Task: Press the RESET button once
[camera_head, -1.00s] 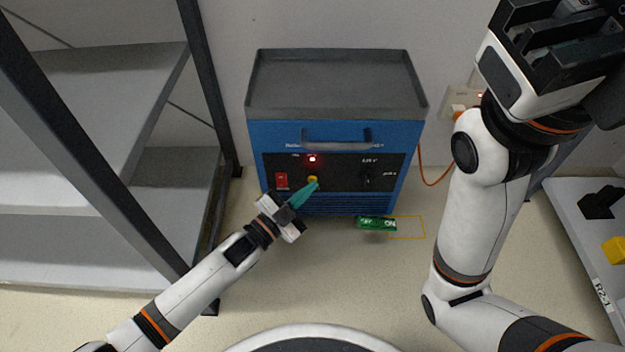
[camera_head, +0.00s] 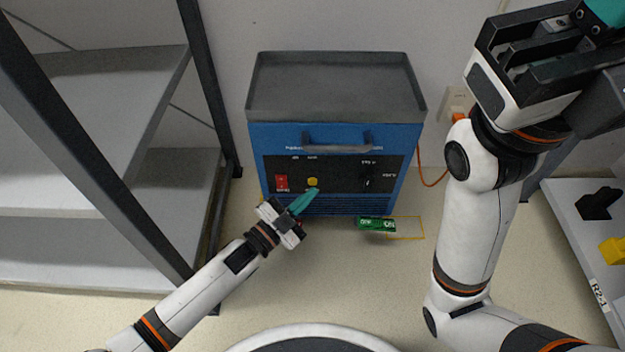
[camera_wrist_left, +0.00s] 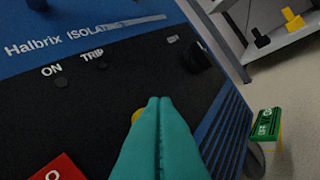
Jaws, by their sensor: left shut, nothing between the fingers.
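The blue cart-like unit (camera_head: 335,134) stands against the wall with a black front panel. A round yellow button (camera_head: 312,182) is on the panel; I cannot read a RESET label by it. In the left wrist view the fingers (camera_wrist_left: 160,110) partly hide the yellow button (camera_wrist_left: 138,115). The ON and TRIP lamps (camera_wrist_left: 100,66) are dark. My right gripper (camera_head: 603,14) is partly cut off at the top right.
A red switch (camera_head: 281,182) sits left of the button, and a dark knob (camera_head: 367,178) to its right. A grey shelf rack (camera_head: 95,170) stands at left. A low shelf (camera_head: 575,215) stands at right.

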